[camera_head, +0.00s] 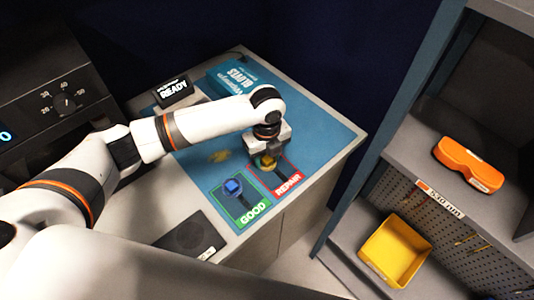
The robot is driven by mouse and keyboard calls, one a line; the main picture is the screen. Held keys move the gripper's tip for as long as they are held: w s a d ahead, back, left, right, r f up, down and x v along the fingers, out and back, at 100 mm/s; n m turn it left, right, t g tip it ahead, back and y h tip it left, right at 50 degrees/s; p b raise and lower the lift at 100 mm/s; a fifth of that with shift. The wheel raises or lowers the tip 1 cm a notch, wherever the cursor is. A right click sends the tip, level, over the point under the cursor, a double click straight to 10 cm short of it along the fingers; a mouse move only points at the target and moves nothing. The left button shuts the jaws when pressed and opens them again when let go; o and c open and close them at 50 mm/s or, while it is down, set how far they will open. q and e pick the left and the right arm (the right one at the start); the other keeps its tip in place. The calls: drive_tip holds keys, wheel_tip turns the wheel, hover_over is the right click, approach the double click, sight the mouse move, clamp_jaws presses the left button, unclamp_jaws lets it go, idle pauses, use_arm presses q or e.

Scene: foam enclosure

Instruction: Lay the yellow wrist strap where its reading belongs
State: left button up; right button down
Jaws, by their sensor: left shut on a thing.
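My left gripper (267,161) reaches down over the blue mat and is shut on the yellow wrist strap (267,164). Only a small part of the strap shows under the gripper; the rest is hidden. The strap is at the upper part of the red-outlined REPAIR area (287,180); I cannot tell whether it touches the mat. The green-outlined GOOD area (251,215) is just to its left, with a blue wrist strap (233,187) lying in it. A dark sign (173,90) reads READY. My right gripper is not in view.
A blue glove box (238,77) stands at the back. A dark plate (187,238) lies at the front. Shelves at right hold an orange case (468,164) and a yellow bin (396,249).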

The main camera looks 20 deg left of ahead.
sight(267, 159)
use_arm(q)
drive_tip(key=shift+f, duration=0.1)
drive_tip(key=o, duration=1)
drive_tip(key=shift+o, duration=0.2)
wheel_tip(267, 159, up, 12)
drive_tip(key=b, duration=0.2)
